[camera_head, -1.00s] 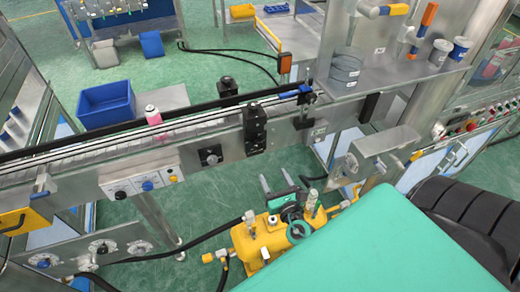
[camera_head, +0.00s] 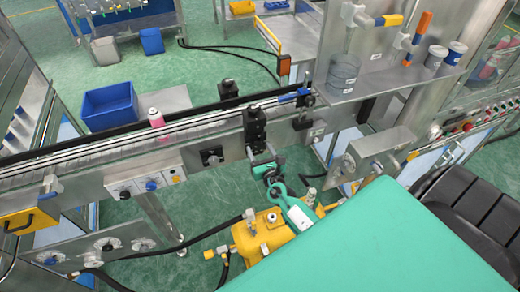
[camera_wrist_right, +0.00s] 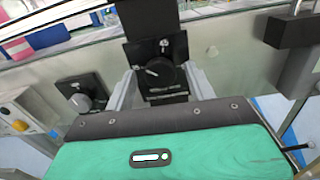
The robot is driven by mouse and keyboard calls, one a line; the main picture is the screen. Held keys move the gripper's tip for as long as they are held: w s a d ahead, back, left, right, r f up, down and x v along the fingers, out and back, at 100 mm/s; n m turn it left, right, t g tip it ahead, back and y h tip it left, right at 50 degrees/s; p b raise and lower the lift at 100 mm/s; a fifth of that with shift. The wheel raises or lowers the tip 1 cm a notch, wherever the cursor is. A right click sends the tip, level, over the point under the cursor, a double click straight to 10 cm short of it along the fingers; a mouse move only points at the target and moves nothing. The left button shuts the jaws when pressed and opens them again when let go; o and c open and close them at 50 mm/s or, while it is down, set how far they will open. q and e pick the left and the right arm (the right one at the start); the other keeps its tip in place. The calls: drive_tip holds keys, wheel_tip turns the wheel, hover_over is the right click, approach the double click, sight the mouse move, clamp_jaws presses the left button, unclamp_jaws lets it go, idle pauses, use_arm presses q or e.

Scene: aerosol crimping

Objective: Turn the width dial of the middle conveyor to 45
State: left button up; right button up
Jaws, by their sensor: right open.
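A black block (camera_head: 255,125) stands on the front rail of the middle conveyor (camera_head: 100,162). A black round dial (camera_wrist_right: 160,76) is on the lower front of this block, in the middle of the right wrist view. My right gripper (camera_head: 263,158) is open just below the block in the head view. In the right wrist view its two grey fingers (camera_wrist_right: 161,90) stand left and right of the dial; I cannot tell whether they touch it. The dial's scale and setting are too small to read. My left gripper is not in view.
A pink-and-white can (camera_head: 155,118) stands on the conveyor. A blue bin (camera_head: 108,105) is behind it. A yellow machine (camera_head: 262,232) stands below, and a metal bracket box (camera_head: 378,150) is to the right.

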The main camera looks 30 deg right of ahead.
drive_tip(key=c, duration=1)
drive_tip(key=shift+o, duration=0.2)
drive_tip(key=shift+f+m+b, duration=0.2)
drive_tip(key=shift+m+b, duration=0.8)
drive_tip(key=shift+m, duration=0.1)
drive_tip(key=m+b, duration=0.3)
drive_tip(key=m, duration=0.1)
drive_tip(key=shift+m, duration=0.3)
drive_tip(key=m+b, duration=0.1)
drive_tip(key=m, duration=0.2)
drive_tip(key=shift+b, duration=0.3)
drive_tip(key=shift+d+r+m+b, duration=0.1)
drive_tip(key=shift+m+b, duration=0.5)
drive_tip(key=shift+m, duration=1.4)
